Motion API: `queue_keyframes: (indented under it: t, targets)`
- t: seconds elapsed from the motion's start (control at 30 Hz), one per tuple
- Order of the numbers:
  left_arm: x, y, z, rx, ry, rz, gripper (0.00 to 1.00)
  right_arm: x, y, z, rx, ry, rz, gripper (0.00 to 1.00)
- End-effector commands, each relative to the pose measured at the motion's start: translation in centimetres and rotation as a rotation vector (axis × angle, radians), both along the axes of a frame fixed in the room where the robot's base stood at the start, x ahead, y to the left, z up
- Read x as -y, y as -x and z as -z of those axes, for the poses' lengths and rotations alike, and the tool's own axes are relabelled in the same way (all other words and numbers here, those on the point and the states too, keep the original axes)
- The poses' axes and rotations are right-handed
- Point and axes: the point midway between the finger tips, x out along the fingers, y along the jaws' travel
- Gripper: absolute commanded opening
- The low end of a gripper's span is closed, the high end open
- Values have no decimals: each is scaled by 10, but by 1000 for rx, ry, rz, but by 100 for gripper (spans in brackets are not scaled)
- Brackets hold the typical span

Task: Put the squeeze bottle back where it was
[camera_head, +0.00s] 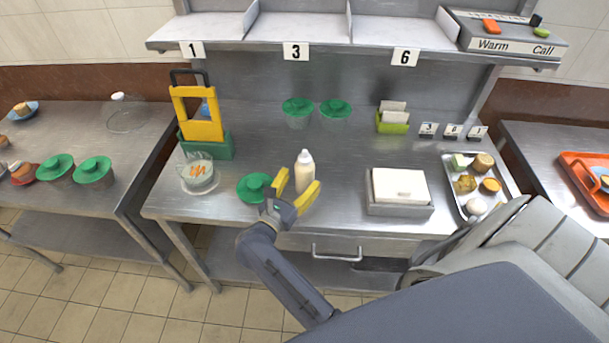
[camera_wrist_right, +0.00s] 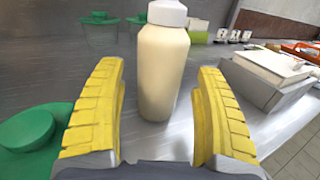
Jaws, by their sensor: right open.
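The squeeze bottle (camera_head: 304,171) is cream-coloured with a white cap and stands upright on the steel counter, left of the white lidded box. My right gripper (camera_head: 297,187) is open, with its yellow fingers just in front of the bottle. In the right wrist view the bottle (camera_wrist_right: 162,70) stands beyond and between the two spread fingers (camera_wrist_right: 160,115), with clear space on both sides. It does not look gripped. My left gripper is not in view.
A green-lidded pot (camera_head: 255,187) sits close left of my right gripper. A white box (camera_head: 400,187) stands to the right, beside a tray of food (camera_head: 463,207). Two green-lidded pots (camera_head: 298,106) stand at the back.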

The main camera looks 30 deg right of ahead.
Motion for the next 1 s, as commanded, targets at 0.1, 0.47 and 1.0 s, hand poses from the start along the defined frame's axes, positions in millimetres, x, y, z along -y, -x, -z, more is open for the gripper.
queue_keyframes:
  t: [0.1, 0.47, 1.0]
  targets:
    - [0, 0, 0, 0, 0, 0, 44, -10, 6, 1, -1, -2, 1, 71]
    - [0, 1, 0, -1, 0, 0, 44, -18, 10, 1, 0, -1, 1, 71]
    - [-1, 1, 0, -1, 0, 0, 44, -18, 10, 1, 0, 0, 1, 71]
